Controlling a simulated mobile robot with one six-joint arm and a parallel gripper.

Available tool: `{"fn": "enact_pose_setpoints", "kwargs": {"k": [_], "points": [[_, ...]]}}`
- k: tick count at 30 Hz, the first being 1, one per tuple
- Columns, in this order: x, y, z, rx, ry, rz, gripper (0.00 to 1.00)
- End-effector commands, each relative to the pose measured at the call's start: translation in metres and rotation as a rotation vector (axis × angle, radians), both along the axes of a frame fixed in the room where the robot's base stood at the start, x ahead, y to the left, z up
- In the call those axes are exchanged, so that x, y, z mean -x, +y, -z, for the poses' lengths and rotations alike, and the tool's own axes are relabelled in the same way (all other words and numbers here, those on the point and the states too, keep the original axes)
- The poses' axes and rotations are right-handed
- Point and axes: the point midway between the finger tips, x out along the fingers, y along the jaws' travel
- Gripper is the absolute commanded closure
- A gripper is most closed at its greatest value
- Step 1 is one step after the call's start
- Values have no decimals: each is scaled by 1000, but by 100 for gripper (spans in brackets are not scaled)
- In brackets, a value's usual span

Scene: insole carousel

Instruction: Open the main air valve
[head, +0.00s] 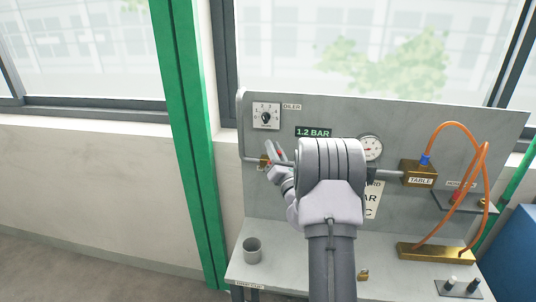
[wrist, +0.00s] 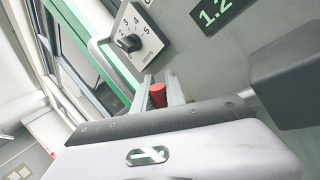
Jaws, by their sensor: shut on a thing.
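The main air valve (head: 263,161) is a small brass body on the grey panel's left side, mostly hidden behind my gripper. Its red handle (wrist: 157,95) shows between my two grey fingers in the wrist view, and only a bit of red shows in the head view. My gripper (head: 275,152) is shut on this handle. It also shows in the wrist view (wrist: 160,88). The valve's label and the handle's full angle are hidden. A green display (head: 313,132) on the panel reads 1.2 BAR.
The oiler dial (head: 266,116) sits just above the valve and a round gauge (head: 371,148) is to the right. A brass block marked TABLE (head: 419,173) and orange hoses (head: 484,185) are further right. A grey cup (head: 252,250) stands on the bench below. A green post (head: 187,130) rises at left.

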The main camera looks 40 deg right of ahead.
Motion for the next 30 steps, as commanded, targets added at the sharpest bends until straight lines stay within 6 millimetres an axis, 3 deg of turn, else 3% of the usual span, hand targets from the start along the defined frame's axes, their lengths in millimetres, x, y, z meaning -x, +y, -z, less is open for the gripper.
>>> {"fn": "enact_pose_setpoints", "kwargs": {"k": [15,30], "points": [[20,-17,19,-283,-327,0,100],[26,-22,27,-399,-464,0,100]]}}
